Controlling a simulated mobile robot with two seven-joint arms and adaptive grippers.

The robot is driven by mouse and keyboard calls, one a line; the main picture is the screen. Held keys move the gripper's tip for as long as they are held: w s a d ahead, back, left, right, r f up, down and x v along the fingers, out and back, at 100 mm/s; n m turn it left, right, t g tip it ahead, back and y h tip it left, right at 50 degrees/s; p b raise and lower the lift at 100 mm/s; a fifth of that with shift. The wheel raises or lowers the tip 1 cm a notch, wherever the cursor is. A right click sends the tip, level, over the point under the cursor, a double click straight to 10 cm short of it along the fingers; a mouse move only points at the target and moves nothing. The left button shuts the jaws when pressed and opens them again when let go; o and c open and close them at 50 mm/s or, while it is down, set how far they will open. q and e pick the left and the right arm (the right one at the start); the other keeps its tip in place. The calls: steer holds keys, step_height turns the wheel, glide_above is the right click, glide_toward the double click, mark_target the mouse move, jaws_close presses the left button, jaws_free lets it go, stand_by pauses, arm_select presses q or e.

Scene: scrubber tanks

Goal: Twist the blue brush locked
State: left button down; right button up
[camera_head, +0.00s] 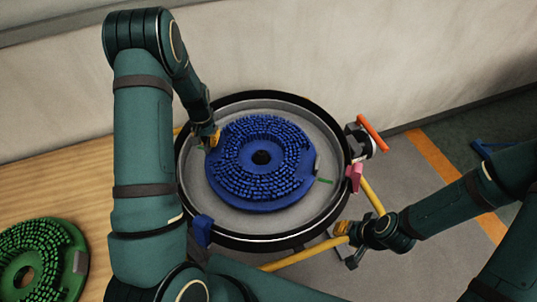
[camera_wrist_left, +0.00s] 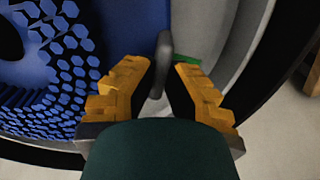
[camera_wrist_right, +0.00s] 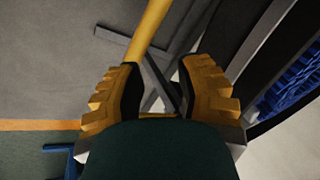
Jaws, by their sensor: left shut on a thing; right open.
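The blue brush (camera_head: 243,180) is a round disc with blue bristles and a dark centre hole, lying in the round grey pan (camera_head: 307,207) with a black rim. My left gripper (camera_head: 214,138) is at the brush's upper-left edge. In the left wrist view my left gripper (camera_wrist_left: 162,78) is shut on a grey upright tab (camera_wrist_left: 162,52) at the edge of the blue brush (camera_wrist_left: 60,62). A green mark (camera_wrist_left: 187,60) lies beside the tab. My right gripper (camera_head: 345,229) is open outside the pan's lower right; in the right wrist view its fingers (camera_wrist_right: 160,72) hold nothing.
A green brush (camera_head: 38,258) lies on the wooden surface (camera_head: 95,172) at left. A green mark (camera_head: 323,181) shows at the pan's right. A yellow bar (camera_head: 373,195), pink block (camera_head: 354,177) and orange handle (camera_head: 372,133) stand at the pan's right side. A wall rises behind.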

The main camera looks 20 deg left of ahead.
arm_select(q)
steer(key=shift+w+f, duration=0.1)
stand_by(0.4)
steer(key=shift+w+m, duration=0.3)
steer(key=c, duration=1)
jaws_free()
step_height(320, 180, up, 12)
steer(key=shift+r, duration=0.1)
